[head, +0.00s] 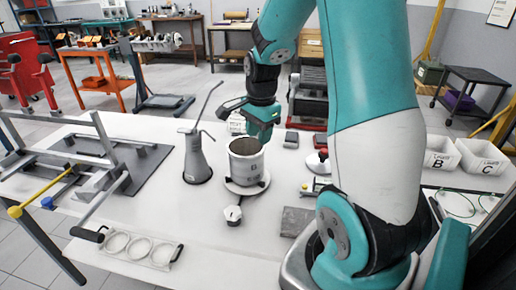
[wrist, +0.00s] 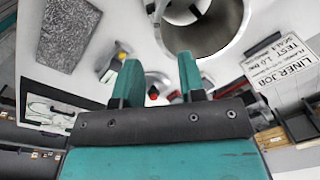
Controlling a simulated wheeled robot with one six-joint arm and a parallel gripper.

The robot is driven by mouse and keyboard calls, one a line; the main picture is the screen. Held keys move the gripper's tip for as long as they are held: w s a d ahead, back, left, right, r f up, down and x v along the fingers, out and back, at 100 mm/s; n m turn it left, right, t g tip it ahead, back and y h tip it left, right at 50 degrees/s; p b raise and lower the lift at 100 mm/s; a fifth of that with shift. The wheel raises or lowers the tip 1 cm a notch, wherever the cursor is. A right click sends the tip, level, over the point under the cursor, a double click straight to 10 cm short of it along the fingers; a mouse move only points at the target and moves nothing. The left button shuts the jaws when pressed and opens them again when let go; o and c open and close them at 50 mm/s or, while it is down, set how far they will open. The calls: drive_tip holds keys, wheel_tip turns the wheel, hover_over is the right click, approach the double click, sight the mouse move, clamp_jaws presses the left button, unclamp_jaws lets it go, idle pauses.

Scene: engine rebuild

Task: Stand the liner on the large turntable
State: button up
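The liner (head: 246,164), a grey metal cylinder with an open bore, stands upright on a round white turntable (head: 231,186) in the middle of the table. In the wrist view the liner (wrist: 240,35) is at the upper right, and I look into its bore. My gripper (head: 262,124) is just behind and above the liner's rim in the head view. Its two teal fingers (wrist: 160,78) are apart with nothing held between them. I cannot tell whether a finger touches the liner.
An oil can (head: 197,158) with a tall spout stands close left of the liner. A small white knob (head: 233,214) is in front. A grey slab (head: 296,221) lies at right. A ring holder (head: 138,248) is at front left. A job card (wrist: 283,65) stands near the liner.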

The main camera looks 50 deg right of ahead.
drive_tip(key=s+a+r+n+y, duration=0.1)
drive_tip(key=a+r+n, duration=0.2)
drive_tip(key=a+n, duration=0.35)
drive_tip(key=s+a+r+n+y, duration=0.1)
drive_tip(key=a+r+n, duration=0.3)
drive_tip(key=a, duration=0.5)
drive_tip(key=s+a+r+n+y, duration=0.2)
drive_tip(key=s+a+r+n, duration=0.1)
drive_tip(key=s+a+n, duration=1.1)
drive_tip(key=shift+a+n+g, duration=0.4)
drive_tip(key=shift+a+n, duration=0.25)
drive_tip(key=shift+n, duration=0.3)
drive_tip(key=shift+r, duration=0.1)
